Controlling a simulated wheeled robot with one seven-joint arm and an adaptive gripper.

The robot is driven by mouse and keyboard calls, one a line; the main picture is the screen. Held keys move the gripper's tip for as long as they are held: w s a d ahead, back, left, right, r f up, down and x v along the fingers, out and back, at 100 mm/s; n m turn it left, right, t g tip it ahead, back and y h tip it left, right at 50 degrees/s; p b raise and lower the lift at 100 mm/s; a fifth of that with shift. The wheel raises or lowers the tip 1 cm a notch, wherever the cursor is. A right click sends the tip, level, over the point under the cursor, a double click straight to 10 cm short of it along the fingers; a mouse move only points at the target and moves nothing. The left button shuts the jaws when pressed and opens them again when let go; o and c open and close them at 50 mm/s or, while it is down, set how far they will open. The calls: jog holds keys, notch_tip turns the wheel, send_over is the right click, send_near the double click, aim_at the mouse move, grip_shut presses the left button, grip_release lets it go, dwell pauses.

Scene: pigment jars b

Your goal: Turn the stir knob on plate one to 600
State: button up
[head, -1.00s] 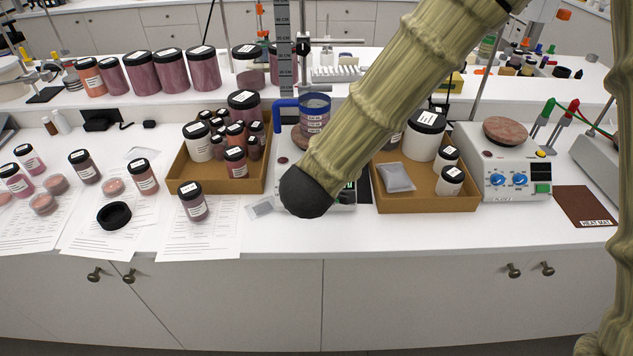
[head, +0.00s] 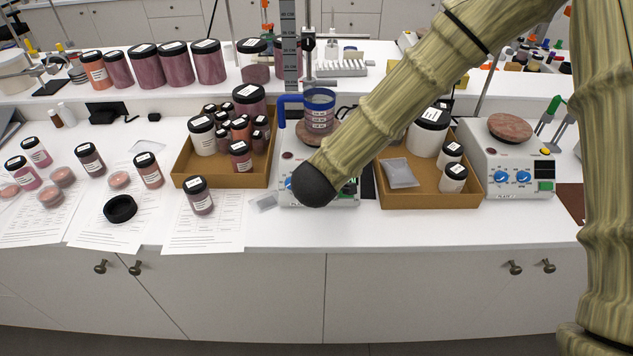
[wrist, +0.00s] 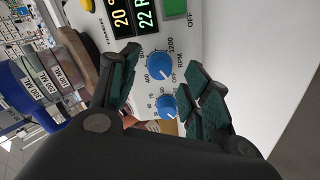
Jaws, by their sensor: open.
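Plate one (head: 290,198) stands between two brown trays, mostly behind my arm in the head view. A blue-handled beaker is on it. In the wrist view its white front (wrist: 225,60) shows a lit display, a green switch and two blue knobs. The head view hides my gripper behind my arm.
The blue-handled beaker (head: 319,112) also shows at the wrist view's left (wrist: 35,85). A left tray (head: 222,182) holds jars; a right tray (head: 430,200) holds jars and a grey packet. A second hot plate (head: 508,165) stands further right.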

jog(key=shift+x, duration=1.4)
jog(key=shift+a+r, duration=0.1)
jog(key=c, duration=1.1)
